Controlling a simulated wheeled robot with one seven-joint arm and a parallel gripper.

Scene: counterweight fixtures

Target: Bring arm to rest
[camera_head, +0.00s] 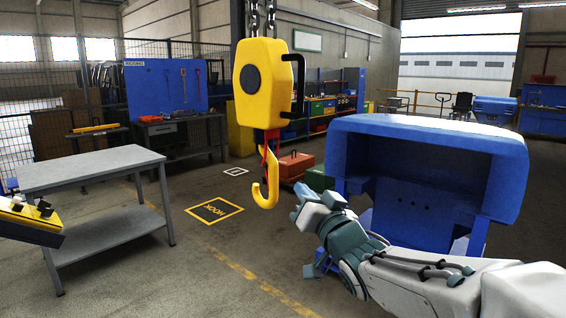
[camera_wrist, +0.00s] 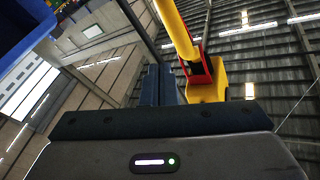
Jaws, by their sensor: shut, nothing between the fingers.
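My arm reaches in from the lower right of the head view, in front of a large blue housing. My gripper (camera_head: 306,200) points up and to the left. Its fingers are together and empty, and the closed fingers also show in the wrist view (camera_wrist: 161,86). A yellow hoist block (camera_head: 262,85) hangs on chains left of my gripper. Its yellow hook (camera_head: 265,185) has a red latch and hangs close to the gripper, with a visible gap in the picture. The wrist view looks steeply up past the block (camera_wrist: 207,90) to the roof.
The blue housing (camera_head: 430,135) stands right behind my arm. A grey table (camera_head: 90,168) is at left, with a yellow item (camera_head: 32,220) at the left edge. A floor square marked HOOK (camera_head: 214,210) lies clear. A blue workbench (camera_head: 166,90) stands farther back.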

